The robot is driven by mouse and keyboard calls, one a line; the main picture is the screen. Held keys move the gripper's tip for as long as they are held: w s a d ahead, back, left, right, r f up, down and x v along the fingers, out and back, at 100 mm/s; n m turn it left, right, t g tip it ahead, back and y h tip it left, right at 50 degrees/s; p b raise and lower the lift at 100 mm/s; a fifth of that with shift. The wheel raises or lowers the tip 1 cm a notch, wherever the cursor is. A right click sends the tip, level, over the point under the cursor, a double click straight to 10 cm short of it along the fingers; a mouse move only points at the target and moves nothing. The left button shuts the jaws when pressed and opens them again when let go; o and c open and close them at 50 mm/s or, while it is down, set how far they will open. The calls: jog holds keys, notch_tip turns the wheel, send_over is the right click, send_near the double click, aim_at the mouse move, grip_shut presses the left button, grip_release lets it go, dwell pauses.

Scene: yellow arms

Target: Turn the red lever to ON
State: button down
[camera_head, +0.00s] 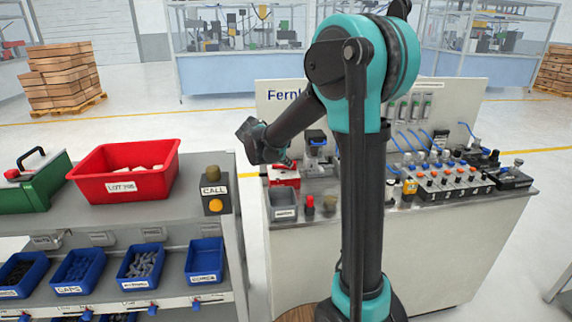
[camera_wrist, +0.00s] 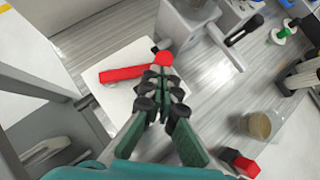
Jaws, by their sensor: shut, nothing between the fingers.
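In the wrist view a red lever bar (camera_wrist: 122,73) lies across a white plate (camera_wrist: 120,98) on the grey bench top. A round red knob (camera_wrist: 163,57) shows just beyond my fingertips, roughly in line with the bar. In the head view my gripper (camera_head: 287,161) is just above a red and white box (camera_head: 284,176) at the bench's left end. No ON marking is legible.
A grey bin (camera_head: 284,205) and red buttons (camera_head: 309,205) stand in front of the box. A clear cup (camera_wrist: 260,123) is at right. A shelf with a red tray (camera_head: 125,172) stands left.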

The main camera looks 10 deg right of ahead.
jog(key=shift+w+d+n+t+y, duration=0.45)
jog(key=shift+d+n+t+y, duration=0.2)
jog(key=shift+n, duration=0.55)
jog(key=shift+w+d, duration=0.15)
jog(key=shift+w, duration=0.2)
